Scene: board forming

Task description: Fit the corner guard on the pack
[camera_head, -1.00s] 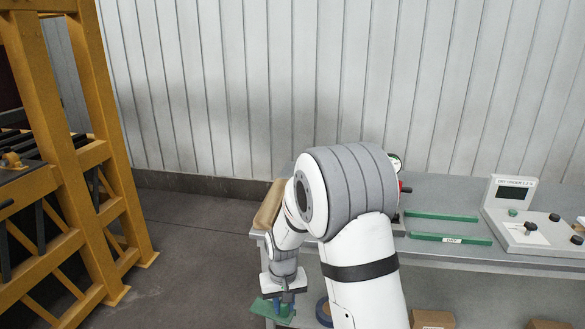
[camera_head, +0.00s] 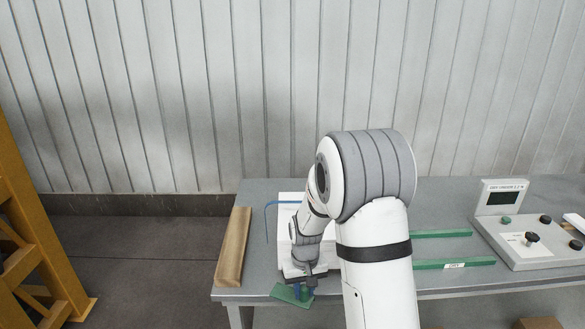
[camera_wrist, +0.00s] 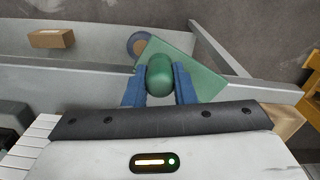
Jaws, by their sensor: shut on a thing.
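The corner guard is a green plate (camera_head: 290,295) with a rounded green knob (camera_wrist: 160,75); the plate also shows in the wrist view (camera_wrist: 198,75). My gripper (camera_wrist: 160,82) is shut on the knob, one blue finger on each side. In the head view my gripper (camera_head: 304,290) is at the table's front edge, the guard jutting out in front. A white block (camera_head: 290,200), seemingly the pack, lies behind it on the table, mostly hidden by my arm. A thin blue strap (camera_head: 268,222) loops out at its left. The guard appears apart from it.
A wooden beam (camera_head: 233,245) lies along the table's left end. Green strips (camera_head: 455,263) and a control box (camera_head: 525,225) are to the right on the grey table (camera_head: 440,195). In the wrist view, a cardboard box (camera_wrist: 52,38) and a blue-rimmed roll (camera_wrist: 138,45) sit lower down.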

